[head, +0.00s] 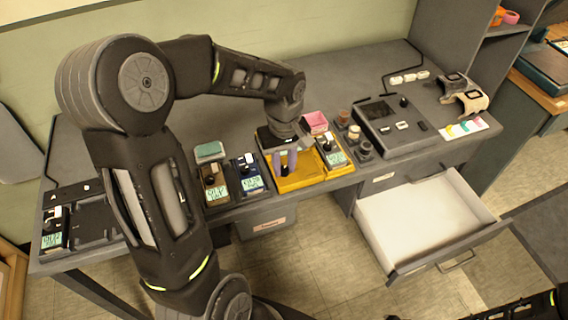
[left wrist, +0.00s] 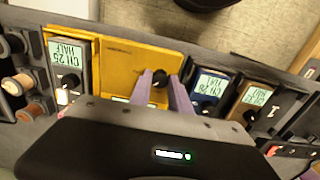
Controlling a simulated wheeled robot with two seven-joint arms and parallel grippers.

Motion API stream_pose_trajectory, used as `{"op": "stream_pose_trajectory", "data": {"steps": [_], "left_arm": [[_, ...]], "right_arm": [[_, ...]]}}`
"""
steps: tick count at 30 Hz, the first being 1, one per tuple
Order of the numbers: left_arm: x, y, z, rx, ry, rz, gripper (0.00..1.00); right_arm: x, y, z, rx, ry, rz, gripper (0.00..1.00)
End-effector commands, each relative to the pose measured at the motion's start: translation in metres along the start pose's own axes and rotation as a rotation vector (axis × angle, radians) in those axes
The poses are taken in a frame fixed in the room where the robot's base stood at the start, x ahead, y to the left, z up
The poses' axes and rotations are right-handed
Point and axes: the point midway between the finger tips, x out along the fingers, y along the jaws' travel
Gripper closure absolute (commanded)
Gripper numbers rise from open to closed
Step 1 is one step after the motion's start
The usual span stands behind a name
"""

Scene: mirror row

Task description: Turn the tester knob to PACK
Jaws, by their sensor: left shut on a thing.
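The yellow tester (head: 312,178) lies flat near the front edge of the desk, and its yellow face also shows in the left wrist view (left wrist: 122,62). My left gripper (head: 285,163) reaches down over it from above. In the left wrist view the two purple fingers (left wrist: 160,92) stand on either side of the tester's black knob (left wrist: 160,78), shut on it. The knob's pointer and the position labels are too small or hidden to read. My right gripper is not in view.
Small units with lit screens flank the tester: a blue one (head: 250,178), a brown one (head: 215,187) and one at its right (head: 334,155). A dark console (head: 388,130) stands further right. Below it a white drawer (head: 425,220) is open and empty, jutting from the desk.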

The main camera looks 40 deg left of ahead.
Motion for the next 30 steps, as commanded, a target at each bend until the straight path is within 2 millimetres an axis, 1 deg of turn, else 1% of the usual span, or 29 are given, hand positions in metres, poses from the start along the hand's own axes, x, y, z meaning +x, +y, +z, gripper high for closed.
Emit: {"op": "stream_pose_trajectory", "data": {"steps": [4,5,12,13,20,23,26,30], "left_arm": [[0.0,0.0,0.0,-0.001,0.001,0.0,1.0],[0.0,0.0,0.0,-0.001,0.001,0.0,0.76],[0.0,0.0,0.0,-0.001,0.0,0.0,0.57],[0.0,0.0,0.0,-0.001,0.0,0.0,0.55],[0.0,0.0,0.0,-0.001,0.0,0.0,0.55],[-0.004,0.0,0.0,-0.001,0.002,0.001,0.55],[-0.013,0.001,-0.001,-0.001,0.003,0.001,0.55],[-0.035,0.001,-0.001,-0.001,0.003,0.003,0.55]], "right_arm": [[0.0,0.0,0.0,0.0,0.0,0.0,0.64],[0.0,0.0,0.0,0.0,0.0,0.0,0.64],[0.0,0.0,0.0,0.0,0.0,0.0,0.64],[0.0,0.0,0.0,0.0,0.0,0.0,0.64],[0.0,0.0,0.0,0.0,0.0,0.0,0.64],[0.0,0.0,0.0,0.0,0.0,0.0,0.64],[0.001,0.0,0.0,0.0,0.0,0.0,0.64],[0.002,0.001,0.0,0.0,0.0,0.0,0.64]]}}
